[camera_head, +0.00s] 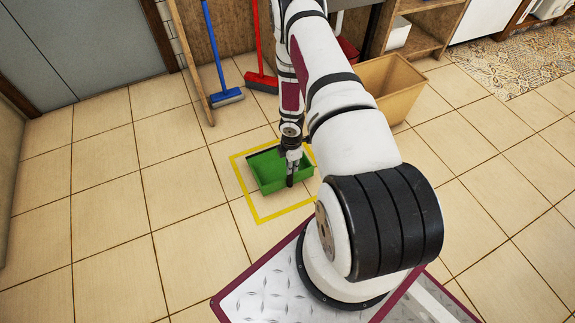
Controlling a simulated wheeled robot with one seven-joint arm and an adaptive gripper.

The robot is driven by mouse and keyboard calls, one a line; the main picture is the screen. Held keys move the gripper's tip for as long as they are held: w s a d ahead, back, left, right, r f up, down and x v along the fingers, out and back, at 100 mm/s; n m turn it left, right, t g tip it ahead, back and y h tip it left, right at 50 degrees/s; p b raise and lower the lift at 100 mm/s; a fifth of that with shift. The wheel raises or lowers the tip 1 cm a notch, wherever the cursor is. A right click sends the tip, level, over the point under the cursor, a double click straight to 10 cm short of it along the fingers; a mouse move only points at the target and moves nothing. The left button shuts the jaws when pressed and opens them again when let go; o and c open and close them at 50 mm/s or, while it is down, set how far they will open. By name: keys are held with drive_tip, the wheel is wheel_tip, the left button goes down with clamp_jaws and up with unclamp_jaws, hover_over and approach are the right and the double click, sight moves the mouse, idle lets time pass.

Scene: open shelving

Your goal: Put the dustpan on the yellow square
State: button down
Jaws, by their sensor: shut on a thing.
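A green dustpan (268,172) with a dark front edge is inside the outline of the yellow square (243,188) on the tiled floor. It lies towards the upper part of the square. Whether its underside touches the floor is hard to tell. My gripper (290,180) points down at the dustpan's near right side and is shut on it. My arm hides the right part of the square.
A blue broom (226,97) and a red broom (261,81) lean at the back wall. A tan bin (388,84) stands behind my arm, beside open shelving (428,38). The floor on the left is clear.

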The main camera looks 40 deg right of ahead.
drive_tip(key=w+f+b, duration=0.1)
drive_tip(key=f, duration=0.1)
drive_tip(key=w+f+b, duration=0.1)
drive_tip(key=shift+w+d+f+b, duration=0.3)
drive_tip(key=shift+d+f, duration=0.05)
drive_tip(key=shift+d, duration=0.05)
idle(0.4)
drive_tip(key=c, duration=1.4)
unclamp_jaws()
drive_tip(key=shift+f, duration=0.1)
drive_tip(key=shift+c, duration=0.2)
